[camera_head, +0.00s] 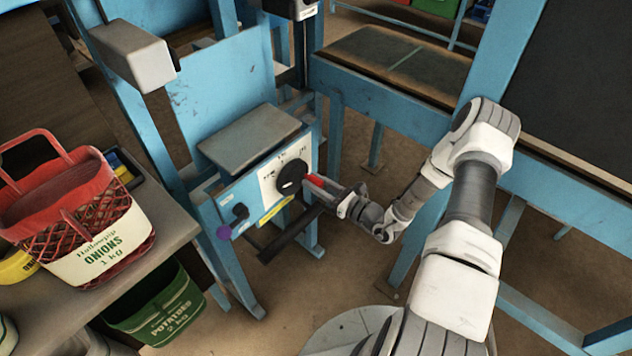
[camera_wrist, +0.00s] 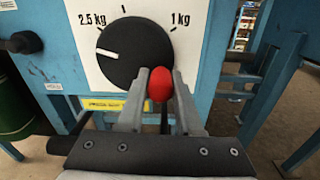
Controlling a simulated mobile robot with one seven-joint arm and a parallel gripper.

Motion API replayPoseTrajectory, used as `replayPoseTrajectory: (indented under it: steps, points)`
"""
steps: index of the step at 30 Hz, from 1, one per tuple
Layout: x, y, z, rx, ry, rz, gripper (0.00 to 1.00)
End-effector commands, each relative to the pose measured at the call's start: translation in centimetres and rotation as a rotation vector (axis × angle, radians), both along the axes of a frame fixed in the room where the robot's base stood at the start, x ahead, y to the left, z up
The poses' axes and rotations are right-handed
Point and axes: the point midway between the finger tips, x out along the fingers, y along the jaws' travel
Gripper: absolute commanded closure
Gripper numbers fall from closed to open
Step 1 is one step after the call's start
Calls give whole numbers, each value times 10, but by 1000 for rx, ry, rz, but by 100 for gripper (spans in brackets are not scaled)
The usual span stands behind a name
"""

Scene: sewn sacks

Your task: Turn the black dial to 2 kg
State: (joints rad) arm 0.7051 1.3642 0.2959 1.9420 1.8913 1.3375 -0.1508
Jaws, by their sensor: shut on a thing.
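The black dial (camera_wrist: 135,52) sits on a white plate (camera_wrist: 205,15) on the blue machine; it also shows in the head view (camera_head: 291,177). The plate reads 2.5 kg at upper left and 1 kg at upper right, with an unlabelled tick between. The dial's white mark points left and slightly up, below the 2.5 kg label. My gripper (camera_wrist: 160,88), also in the head view (camera_head: 328,189), is shut on a red knob (camera_wrist: 160,84) at the dial's lower right edge. I cannot tell whether the knob is joined to the dial.
A smaller black knob (camera_head: 240,210) and a purple knob (camera_head: 223,231) are left of the dial. A grey platform (camera_head: 250,137) tops the machine. A red onion sack (camera_head: 95,230) stands on the left table. Blue-framed tables (camera_head: 390,85) stand behind and right.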

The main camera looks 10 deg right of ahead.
Motion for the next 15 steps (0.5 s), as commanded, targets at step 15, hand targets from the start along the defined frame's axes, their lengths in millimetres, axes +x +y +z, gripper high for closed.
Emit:
replayPoseTrajectory:
  steps: [15]
  points:
    - [-1, 1, -6, 132, 95, -4, 100]
